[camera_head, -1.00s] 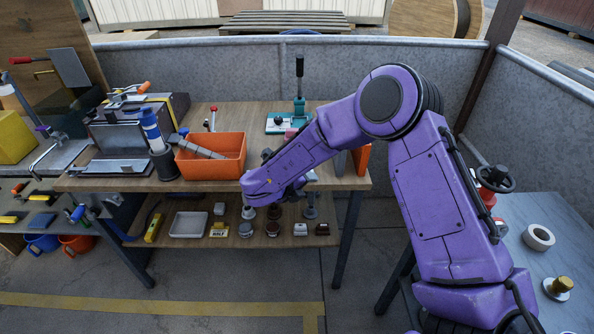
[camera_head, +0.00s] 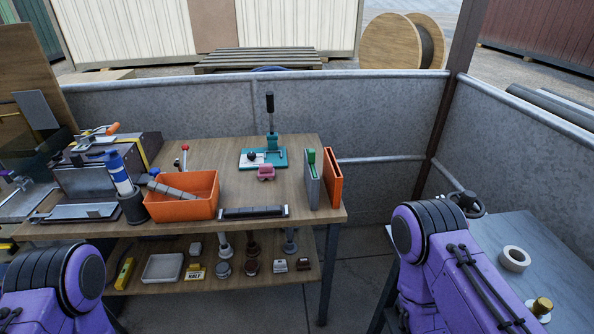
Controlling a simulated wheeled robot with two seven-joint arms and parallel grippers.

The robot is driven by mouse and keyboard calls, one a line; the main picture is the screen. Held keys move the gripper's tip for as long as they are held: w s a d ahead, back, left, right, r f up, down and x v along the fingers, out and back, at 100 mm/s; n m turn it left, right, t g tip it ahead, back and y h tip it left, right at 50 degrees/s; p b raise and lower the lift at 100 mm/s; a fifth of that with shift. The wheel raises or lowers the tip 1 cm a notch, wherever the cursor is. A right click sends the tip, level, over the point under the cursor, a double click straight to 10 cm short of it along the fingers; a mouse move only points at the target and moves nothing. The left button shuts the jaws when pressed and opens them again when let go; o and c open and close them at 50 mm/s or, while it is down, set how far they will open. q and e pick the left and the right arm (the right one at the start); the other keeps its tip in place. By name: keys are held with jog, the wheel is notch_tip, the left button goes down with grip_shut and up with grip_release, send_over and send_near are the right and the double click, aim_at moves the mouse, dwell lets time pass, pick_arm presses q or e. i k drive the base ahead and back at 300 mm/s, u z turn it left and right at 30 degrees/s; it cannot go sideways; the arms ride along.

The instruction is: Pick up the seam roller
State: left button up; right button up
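I cannot pick out a seam roller with certainty. A grey long-handled tool (camera_head: 172,188) lies in the orange bin (camera_head: 190,211) on the wooden bench, its end over the left rim. A small red-tipped tool (camera_head: 183,158) stands behind the bin. Neither gripper shows; only purple links of my arms appear at the lower left and lower right, clear of the bench top.
The wooden bench (camera_head: 237,185) also holds a teal press (camera_head: 264,158), a pink block (camera_head: 266,173), a black bar (camera_head: 253,212), and upright green-grey and orange binders (camera_head: 334,178). The lower shelf has a white tray (camera_head: 163,268) and several stamps. A side table (camera_head: 546,245) bears a tape roll (camera_head: 514,258).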

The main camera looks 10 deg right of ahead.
aim_at(265, 170)
jog(key=i, duration=1.05)
jog(key=u, duration=0.05)
